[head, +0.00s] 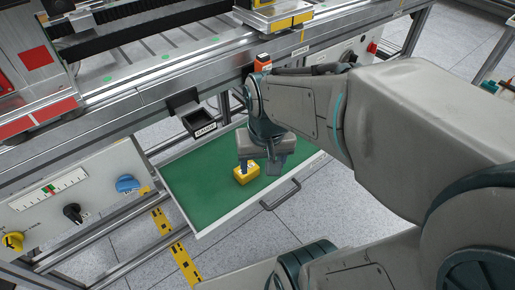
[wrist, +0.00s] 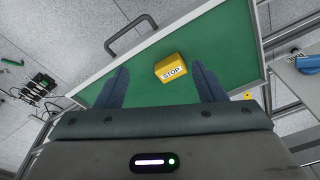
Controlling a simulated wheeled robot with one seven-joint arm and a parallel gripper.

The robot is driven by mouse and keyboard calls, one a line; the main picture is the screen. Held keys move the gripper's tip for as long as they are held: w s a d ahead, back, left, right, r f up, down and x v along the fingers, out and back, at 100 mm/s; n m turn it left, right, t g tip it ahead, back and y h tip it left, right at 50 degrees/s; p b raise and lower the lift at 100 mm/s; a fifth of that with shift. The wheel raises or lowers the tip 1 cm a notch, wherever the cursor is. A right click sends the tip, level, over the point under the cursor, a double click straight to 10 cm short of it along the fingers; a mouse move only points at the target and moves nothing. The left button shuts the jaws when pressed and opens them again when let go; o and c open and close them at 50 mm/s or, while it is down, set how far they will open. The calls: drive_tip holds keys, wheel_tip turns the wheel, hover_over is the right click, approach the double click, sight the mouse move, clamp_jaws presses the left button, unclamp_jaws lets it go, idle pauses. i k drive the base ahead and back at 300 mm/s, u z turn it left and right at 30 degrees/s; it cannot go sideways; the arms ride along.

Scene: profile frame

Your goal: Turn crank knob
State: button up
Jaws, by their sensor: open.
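The light panel (head: 95,175) at the left carries a yellow knob (head: 13,241), a black knob (head: 73,212) and a blue knob (head: 127,184). I cannot tell which one is the crank knob. In the wrist view, part of a blue knob (wrist: 308,63) shows at the right edge. My gripper (head: 258,170) is open over the green-floored drawer (head: 200,195), well to the right of the panel. A yellow block marked STOP (wrist: 171,66) shows between the fingers in the wrist view; I cannot tell whether they touch it.
The drawer stands pulled out, with a dark handle (head: 281,195) at its front. A black bin (head: 192,115) hangs from the metal rail above it. Another panel (head: 345,55) with a red knob (head: 372,47) is behind my arm. Yellow-and-black floor strips (head: 181,255) lie below the drawer.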

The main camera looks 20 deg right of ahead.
sight(349, 56)
drive_tip(key=z, duration=1.25)
